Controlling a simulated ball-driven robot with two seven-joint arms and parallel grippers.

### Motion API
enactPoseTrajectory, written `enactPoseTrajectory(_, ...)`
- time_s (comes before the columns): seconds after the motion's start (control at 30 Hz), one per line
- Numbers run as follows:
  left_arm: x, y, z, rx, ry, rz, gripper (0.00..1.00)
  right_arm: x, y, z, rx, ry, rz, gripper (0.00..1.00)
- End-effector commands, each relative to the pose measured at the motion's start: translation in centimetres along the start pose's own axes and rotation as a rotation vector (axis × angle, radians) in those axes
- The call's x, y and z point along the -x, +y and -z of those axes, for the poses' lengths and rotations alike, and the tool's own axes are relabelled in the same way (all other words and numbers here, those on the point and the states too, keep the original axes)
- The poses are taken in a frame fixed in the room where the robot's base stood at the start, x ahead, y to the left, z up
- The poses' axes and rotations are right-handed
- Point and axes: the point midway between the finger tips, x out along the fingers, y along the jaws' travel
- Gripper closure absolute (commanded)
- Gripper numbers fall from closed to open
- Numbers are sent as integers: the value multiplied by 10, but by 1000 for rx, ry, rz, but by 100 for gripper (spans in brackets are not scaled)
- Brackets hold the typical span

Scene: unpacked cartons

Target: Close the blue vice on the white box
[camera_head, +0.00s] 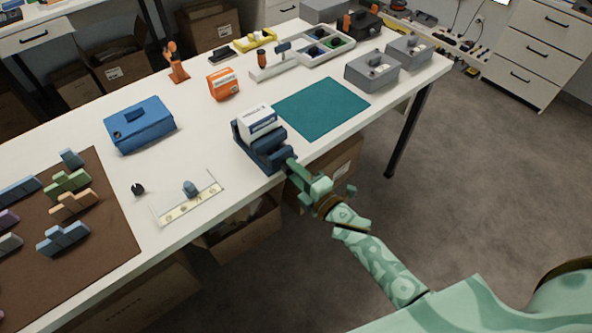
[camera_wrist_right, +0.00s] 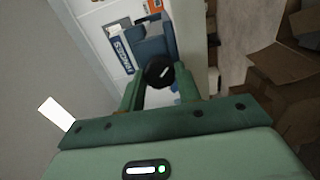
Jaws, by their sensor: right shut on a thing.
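The blue vice (camera_head: 266,155) stands at the front edge of the white table, and it also shows in the right wrist view (camera_wrist_right: 152,46). The white box (camera_head: 259,121) sits upright in the vice between its jaws; its printed side shows in the right wrist view (camera_wrist_right: 122,48). I cannot tell whether both jaws touch it. My right gripper (camera_head: 293,166) is at the vice's near end, by the table edge. In the right wrist view its fingers (camera_wrist_right: 160,84) are shut on the vice's black round knob (camera_wrist_right: 159,71). My left gripper is not in view.
A teal mat (camera_head: 321,107) lies right of the vice and an orange box (camera_head: 223,84) stands behind it. A blue case (camera_head: 140,126) is to the left. Open cartons (camera_head: 240,228) stand below the table edge. The table between case and vice is clear.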

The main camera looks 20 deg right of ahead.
Motion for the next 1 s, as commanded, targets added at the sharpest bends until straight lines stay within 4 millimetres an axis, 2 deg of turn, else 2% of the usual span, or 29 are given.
enactPoseTrajectory(1.0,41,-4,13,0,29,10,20,1,0,0,-959,-2,4,89)
